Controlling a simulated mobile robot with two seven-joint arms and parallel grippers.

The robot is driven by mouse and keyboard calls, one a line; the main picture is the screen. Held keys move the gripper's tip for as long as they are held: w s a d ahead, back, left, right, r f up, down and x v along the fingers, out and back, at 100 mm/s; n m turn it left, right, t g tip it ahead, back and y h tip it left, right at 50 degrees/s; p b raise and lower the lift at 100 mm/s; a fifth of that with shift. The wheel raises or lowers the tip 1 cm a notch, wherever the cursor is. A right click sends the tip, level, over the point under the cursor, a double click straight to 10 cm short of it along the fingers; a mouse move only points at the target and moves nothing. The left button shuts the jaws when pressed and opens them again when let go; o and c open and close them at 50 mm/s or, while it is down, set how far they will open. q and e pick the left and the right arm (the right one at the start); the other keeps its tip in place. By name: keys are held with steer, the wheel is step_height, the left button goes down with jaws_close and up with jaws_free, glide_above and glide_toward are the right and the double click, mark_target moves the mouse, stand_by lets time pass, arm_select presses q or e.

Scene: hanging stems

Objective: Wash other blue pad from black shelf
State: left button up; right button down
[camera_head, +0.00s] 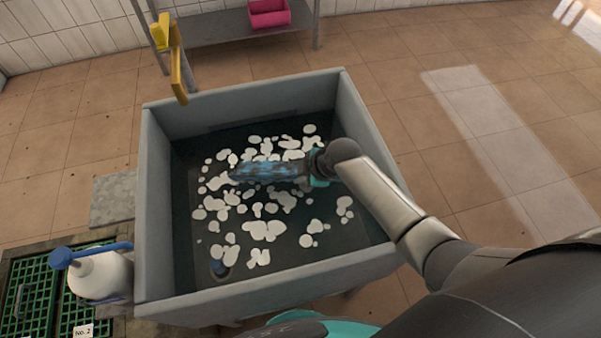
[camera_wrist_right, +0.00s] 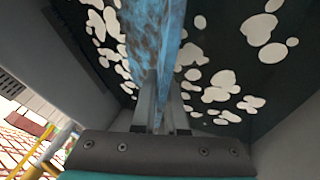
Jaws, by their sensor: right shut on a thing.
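The blue pad (camera_head: 268,171) is in the grey sink basin (camera_head: 152,215), among white foam patches on dark water. Dark smudges show on its blue surface. My right gripper (camera_head: 312,170) reaches in from the right and is shut on the pad's right end. In the right wrist view the pad (camera_wrist_right: 152,40) runs away from between the two fingers (camera_wrist_right: 158,105). I cannot tell how deep the pad is in the water. My left gripper is not in view. A shelf (camera_head: 215,27) stands behind the sink, but the black shelf cannot be made out for certain.
A pink bin (camera_head: 269,13) sits on the shelf. A yellow tap (camera_head: 178,75) rises at the sink's back left. A white bottle with a blue top (camera_head: 100,274) stands left of the sink by green grates (camera_head: 28,295). Tiled floor (camera_head: 500,120) at the right is clear.

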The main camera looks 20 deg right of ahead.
step_height(320, 180, down, 7)
steer(key=b, duration=0.5)
stand_by(0.3)
steer(key=d, duration=0.5)
steer(key=shift+d, duration=0.3)
stand_by(2.9)
step_height(320, 180, up, 34)
steer(key=p, duration=2.1)
steer(key=shift+f, duration=0.25)
